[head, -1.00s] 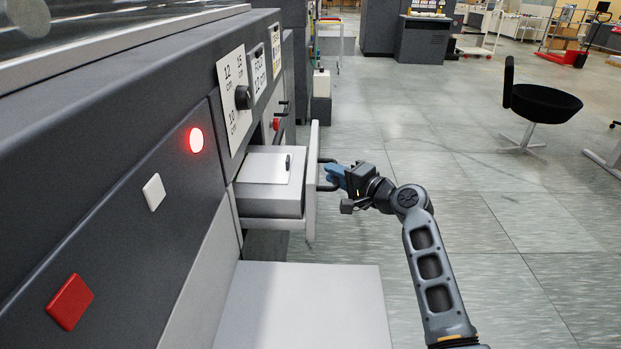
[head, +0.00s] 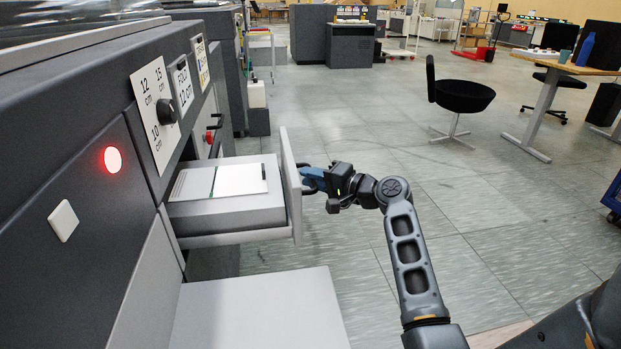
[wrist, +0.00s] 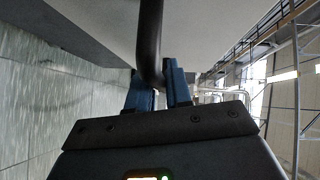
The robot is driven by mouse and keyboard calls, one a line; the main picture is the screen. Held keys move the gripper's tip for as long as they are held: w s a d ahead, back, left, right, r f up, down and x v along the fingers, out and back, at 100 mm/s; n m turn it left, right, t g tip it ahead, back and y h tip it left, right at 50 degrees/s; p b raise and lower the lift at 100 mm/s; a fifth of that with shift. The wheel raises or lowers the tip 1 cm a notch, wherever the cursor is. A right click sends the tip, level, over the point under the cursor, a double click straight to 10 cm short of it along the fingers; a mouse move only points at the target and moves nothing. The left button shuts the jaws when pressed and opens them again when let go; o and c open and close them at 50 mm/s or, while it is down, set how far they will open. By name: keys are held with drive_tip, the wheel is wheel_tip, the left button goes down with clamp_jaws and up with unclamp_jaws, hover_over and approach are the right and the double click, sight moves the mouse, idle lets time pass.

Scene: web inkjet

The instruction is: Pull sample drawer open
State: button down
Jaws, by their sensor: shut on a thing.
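The sample drawer (head: 228,216) stands out from the dark machine's side, pulled well open. A white sheet with a dark green strip (head: 240,179) lies on top inside it. My gripper (head: 312,179) is at the drawer's front panel (head: 291,185), its blue fingers around the dark drawer handle. In the wrist view the blue fingers (wrist: 160,88) are closed on the dark handle bar (wrist: 151,45), which runs up between them. In the head view the fingers partly hide the handle.
The machine's side (head: 70,165) carries a lit red lamp (head: 112,159), a white button (head: 63,220) and a dark knob (head: 167,111). A grey ledge (head: 262,312) juts out below the drawer. Open floor lies to the right, with a black chair (head: 462,96) and a desk (head: 575,66) farther off.

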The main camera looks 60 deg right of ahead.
drive_tip(key=c, duration=1.2)
unclamp_jaws()
drive_tip(key=shift+o, duration=0.2)
drive_tip(key=s+a+r, duration=0.1)
drive_tip(key=s, duration=0.6)
drive_tip(key=shift+s, duration=0.35)
